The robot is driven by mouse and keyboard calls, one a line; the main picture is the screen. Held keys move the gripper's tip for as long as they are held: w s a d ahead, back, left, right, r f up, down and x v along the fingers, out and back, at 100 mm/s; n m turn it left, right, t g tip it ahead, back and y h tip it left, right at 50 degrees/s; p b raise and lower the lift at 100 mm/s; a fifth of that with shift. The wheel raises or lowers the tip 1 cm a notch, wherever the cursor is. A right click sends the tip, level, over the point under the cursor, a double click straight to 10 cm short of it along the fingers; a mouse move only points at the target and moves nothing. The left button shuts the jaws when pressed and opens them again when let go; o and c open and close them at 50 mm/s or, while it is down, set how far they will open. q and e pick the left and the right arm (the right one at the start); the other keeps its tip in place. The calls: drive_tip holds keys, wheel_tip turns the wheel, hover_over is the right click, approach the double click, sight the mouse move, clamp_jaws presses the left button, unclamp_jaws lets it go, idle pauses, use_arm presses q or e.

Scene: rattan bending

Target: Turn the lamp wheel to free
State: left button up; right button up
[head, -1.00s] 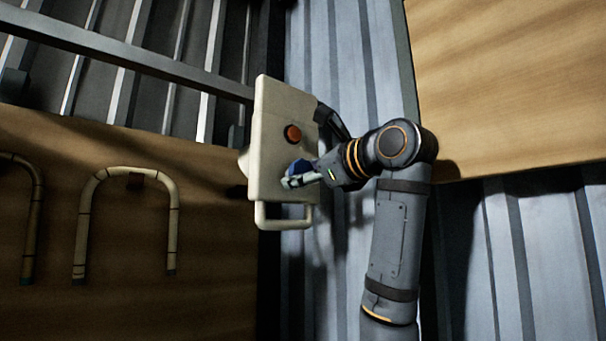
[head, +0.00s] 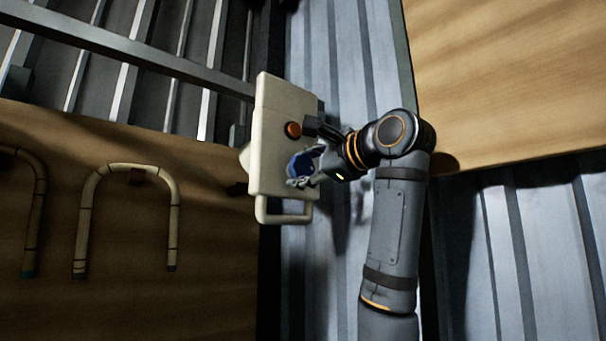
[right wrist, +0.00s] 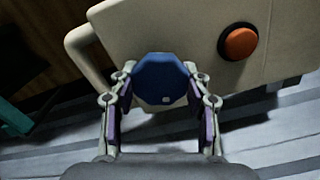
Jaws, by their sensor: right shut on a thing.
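The lamp is a cream box (head: 272,150) with a handle (head: 284,212) on its lower end. It hangs near a metal rail. An orange-red button (head: 293,130) is on its face, and a blue wheel (head: 301,164) sits below the button. In the right wrist view the blue, many-sided wheel (right wrist: 160,80) has a small pale mark near its edge. My right gripper (head: 304,173) is shut on the wheel, with one finger on each side of it in the right wrist view (right wrist: 161,92). My left gripper is not in view.
A metal rail (head: 130,52) runs from upper left to the lamp. Bent rattan canes (head: 130,168) hang on the wooden board at left. A corrugated wall (head: 350,60) is behind my right arm, and a wooden panel (head: 510,80) is at upper right.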

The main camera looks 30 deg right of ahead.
drive_tip(key=n+b, duration=0.1)
drive_tip(key=n, duration=0.3)
drive_tip(key=shift+f+n, duration=0.15)
drive_tip(key=shift+n, duration=0.15)
drive_tip(key=n, duration=0.4)
drive_tip(key=shift+a+n, duration=0.1)
drive_tip(key=shift+n, duration=0.2)
drive_tip(key=n, duration=0.4)
drive_tip(key=shift+n, duration=2.1)
drive_tip(key=o, duration=0.9)
drive_tip(key=shift+c, duration=0.2)
drive_tip(key=o, duration=0.3)
drive_tip(key=shift+s, duration=0.1)
